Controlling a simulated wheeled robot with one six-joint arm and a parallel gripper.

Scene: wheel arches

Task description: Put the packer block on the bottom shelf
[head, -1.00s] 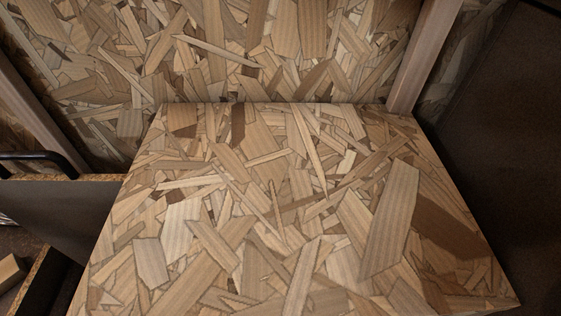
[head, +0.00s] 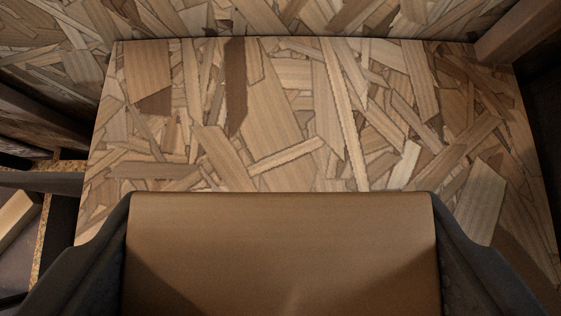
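A plain brown block, which looks like the packer block (head: 282,250), fills the lower middle of the head view. My gripper (head: 282,215) has one dark finger against each side of it and is shut on it. Beyond the block is a flat strand-board surface (head: 290,110), which looks like a shelf. I cannot tell which shelf level it is. The block covers the near part of this board, and whether it touches the board is hidden.
A strand-board back wall (head: 250,17) rises behind the board, with a wooden post (head: 515,35) at the right rear. At the lower left are a dark-walled compartment and a pale wood piece (head: 14,217). The board's visible top is clear.

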